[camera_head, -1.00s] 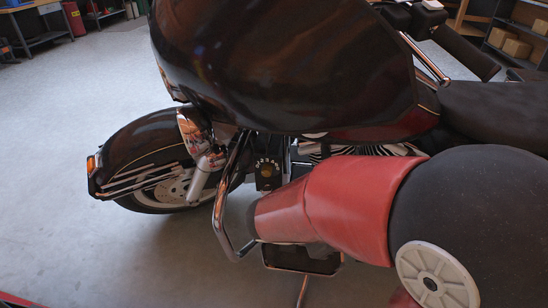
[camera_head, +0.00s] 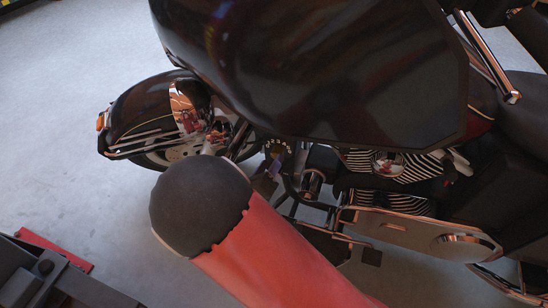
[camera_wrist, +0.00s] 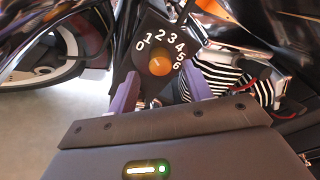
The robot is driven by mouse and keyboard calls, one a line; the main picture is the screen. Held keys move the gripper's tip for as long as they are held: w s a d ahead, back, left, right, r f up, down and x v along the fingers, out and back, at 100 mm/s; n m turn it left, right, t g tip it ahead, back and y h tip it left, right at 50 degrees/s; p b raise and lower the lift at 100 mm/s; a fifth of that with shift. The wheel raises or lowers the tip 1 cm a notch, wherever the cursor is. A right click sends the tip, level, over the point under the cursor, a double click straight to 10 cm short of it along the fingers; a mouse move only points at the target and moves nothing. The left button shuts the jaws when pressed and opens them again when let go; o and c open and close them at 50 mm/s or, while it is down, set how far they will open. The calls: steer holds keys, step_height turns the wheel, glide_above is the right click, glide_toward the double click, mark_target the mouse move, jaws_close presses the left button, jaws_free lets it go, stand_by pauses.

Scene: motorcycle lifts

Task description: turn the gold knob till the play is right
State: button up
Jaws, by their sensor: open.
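The gold knob (camera_wrist: 159,62) sits on a dark plate (camera_wrist: 152,30) with white numbers 0 to 6 around it, in the upper middle of the wrist view. A faint mark shows on the knob, but I cannot tell which number it points to. My gripper (camera_wrist: 159,85) is open, its two purple fingers apart, left and right below the knob. Nothing shows between the fingers, and I cannot tell how far their tips are from the knob. In the head view the numbered plate (camera_head: 279,147) shows small beside the motorcycle's engine; the knob is hard to make out there.
The black motorcycle (camera_head: 310,70) fills much of the head view, its fairing overhanging the plate. Striped chrome engine fins (camera_wrist: 222,80) lie close right of my gripper. The front wheel (camera_wrist: 45,50) is at left. Open grey floor (camera_head: 60,90) lies left of the motorcycle.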

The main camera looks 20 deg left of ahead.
mark_target(277, 153)
steer(key=w, duration=0.2)
steer(key=shift+w+d, duration=0.25)
steer(key=shift+w, duration=0.05)
steer(key=c, duration=1)
